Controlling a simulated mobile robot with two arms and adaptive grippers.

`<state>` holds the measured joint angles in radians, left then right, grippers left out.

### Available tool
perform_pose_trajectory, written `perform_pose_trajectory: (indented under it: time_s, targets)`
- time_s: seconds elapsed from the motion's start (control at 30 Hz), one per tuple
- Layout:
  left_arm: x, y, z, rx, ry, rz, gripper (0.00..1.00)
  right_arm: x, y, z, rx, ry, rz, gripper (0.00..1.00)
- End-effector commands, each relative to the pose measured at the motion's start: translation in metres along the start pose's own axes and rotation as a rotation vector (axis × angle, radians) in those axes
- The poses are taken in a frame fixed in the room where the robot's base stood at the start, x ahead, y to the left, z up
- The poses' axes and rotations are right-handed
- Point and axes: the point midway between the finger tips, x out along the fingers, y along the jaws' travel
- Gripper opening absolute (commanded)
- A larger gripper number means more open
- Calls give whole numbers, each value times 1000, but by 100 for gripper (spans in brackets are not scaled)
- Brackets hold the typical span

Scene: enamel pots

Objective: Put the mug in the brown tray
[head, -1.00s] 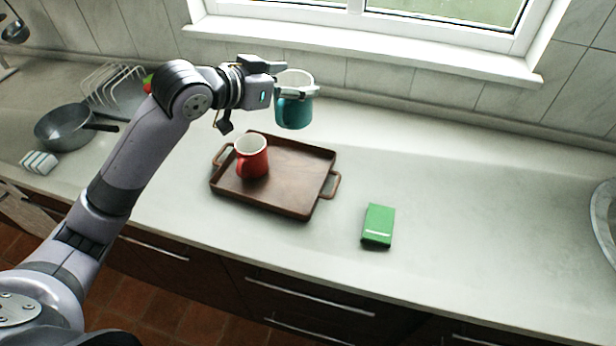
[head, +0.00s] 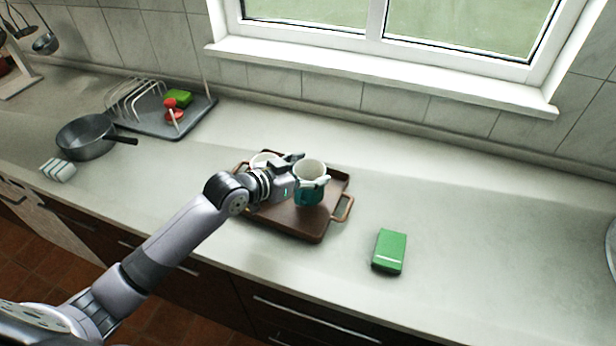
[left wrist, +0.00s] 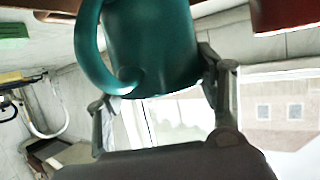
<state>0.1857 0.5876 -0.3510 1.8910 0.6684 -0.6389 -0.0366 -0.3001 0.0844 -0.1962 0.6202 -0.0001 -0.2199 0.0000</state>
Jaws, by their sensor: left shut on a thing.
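The teal mug (head: 309,192) is upright, with its white inside facing up, over the right part of the brown tray (head: 300,226). My left gripper (head: 311,175) is shut on the mug near its rim, coming from the left. In the left wrist view the mug (left wrist: 150,45) fills the upper middle, between the fingers, with its handle at the left. I cannot tell whether its base touches the tray. A red mug stands in the left part of the tray; in the head view my gripper mostly hides it, and only its pale rim (head: 263,160) shows clearly.
A green box (head: 389,251) lies on the counter right of the tray. A grey pan (head: 86,137), a striped block (head: 58,170) and a drying rack (head: 170,118) stand at the left.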

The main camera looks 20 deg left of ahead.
Motion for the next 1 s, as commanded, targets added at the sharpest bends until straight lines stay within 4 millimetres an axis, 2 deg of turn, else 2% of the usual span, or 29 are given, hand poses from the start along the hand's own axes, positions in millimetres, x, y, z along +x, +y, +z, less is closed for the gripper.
perform_pose_trajectory:
  time_s: [0.1,0.2,0.57,0.6,0.87,1.0]
  targets:
    - [7,0,16,-3,-1,1,6,-1,0,0,0,0,0,40]
    - [9,0,22,-1,1,0,6,-2,0,0,0,0,0,40]
    - [11,0,25,0,1,0,6,1,-5,-1,-2,1,-6,40]
    - [11,0,26,-1,-1,0,65,0,-6,-1,-2,1,-7,40]
    - [10,0,26,-1,-1,0,83,0,-9,-2,-2,2,-10,40]
    - [10,0,26,-1,-1,0,83,0,-8,-2,-2,2,-10,40]
